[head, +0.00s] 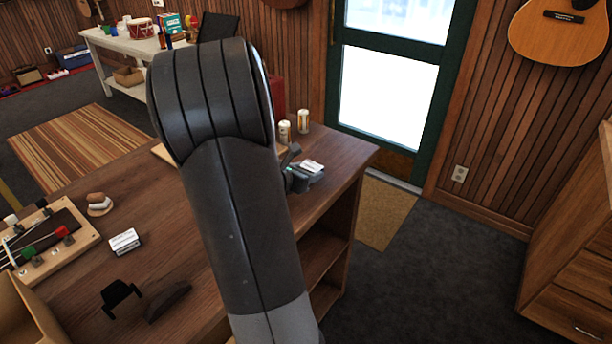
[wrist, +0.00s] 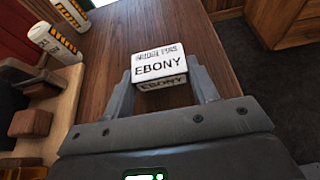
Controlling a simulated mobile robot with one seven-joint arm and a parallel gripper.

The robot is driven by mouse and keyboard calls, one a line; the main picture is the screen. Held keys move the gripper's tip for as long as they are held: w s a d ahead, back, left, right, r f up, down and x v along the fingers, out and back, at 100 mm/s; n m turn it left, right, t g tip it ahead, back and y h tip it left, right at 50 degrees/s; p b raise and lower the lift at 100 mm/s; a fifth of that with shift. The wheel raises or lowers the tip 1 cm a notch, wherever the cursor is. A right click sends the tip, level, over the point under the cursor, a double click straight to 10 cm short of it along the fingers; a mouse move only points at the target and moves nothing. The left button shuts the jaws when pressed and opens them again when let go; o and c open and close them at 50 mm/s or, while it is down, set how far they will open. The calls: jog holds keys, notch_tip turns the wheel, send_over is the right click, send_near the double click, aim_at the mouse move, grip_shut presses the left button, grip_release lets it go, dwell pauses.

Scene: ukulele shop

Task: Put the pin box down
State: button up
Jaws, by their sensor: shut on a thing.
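The pin box is a small white box (wrist: 159,66) lettered "BRIDGE PINS EBONY" in the wrist view. My gripper (wrist: 162,92) is shut on it, with one finger on each side. In the head view the pin box (head: 313,166) shows as a white patch beside my gripper (head: 306,176), over the right end of the wooden counter (head: 335,150). The box is at or just above the wood; I cannot tell if it touches. My arm hides much of the counter's middle.
Two cans (head: 285,132) (head: 303,121) stand near the counter's back edge. A second white box (head: 125,241) lies on the left part, near a dark stand (head: 121,297) and a wooden board with a guitar neck (head: 50,240). Bare wood surrounds the held box.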

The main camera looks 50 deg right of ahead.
jog(key=shift+f, duration=0.75)
jog(key=shift+f, duration=0.1)
jog(key=o, duration=1)
